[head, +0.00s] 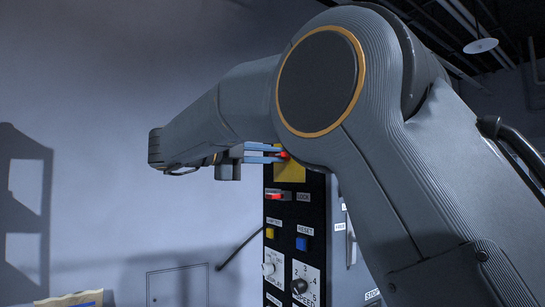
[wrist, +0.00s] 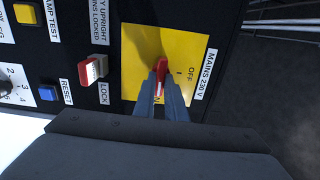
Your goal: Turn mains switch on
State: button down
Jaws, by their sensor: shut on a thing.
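The mains switch is a red handle (wrist: 161,70) on a yellow plate (wrist: 135,52) in the wrist view, beside a label (wrist: 205,75) reading "MAINS 230 V". "OFF" is printed near the handle; the marking on the other side is partly hidden by my fingers. My gripper (wrist: 161,88) is shut on the red handle. In the head view my gripper (head: 270,153) reaches the red handle (head: 284,155) at the top of the black panel, in front of the yellow plate (head: 292,172). My arm hides part of the panel there.
Close to the mains switch is a red and white lock switch (wrist: 92,70). A blue reset button (wrist: 47,92) and a yellow lamp test button (wrist: 26,13) are farther along the panel. A rotary speed knob (head: 299,286) sits lower. Left of the panel is open space before the wall.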

jog(key=c, duration=1.8)
grip_release()
jog(key=shift+a, duration=0.1)
jog(key=v, duration=0.7)
jog(key=shift+s+a+b, duration=0.25)
jog(key=shift+a+b, duration=0.05)
jog(key=shift+b, duration=0.1)
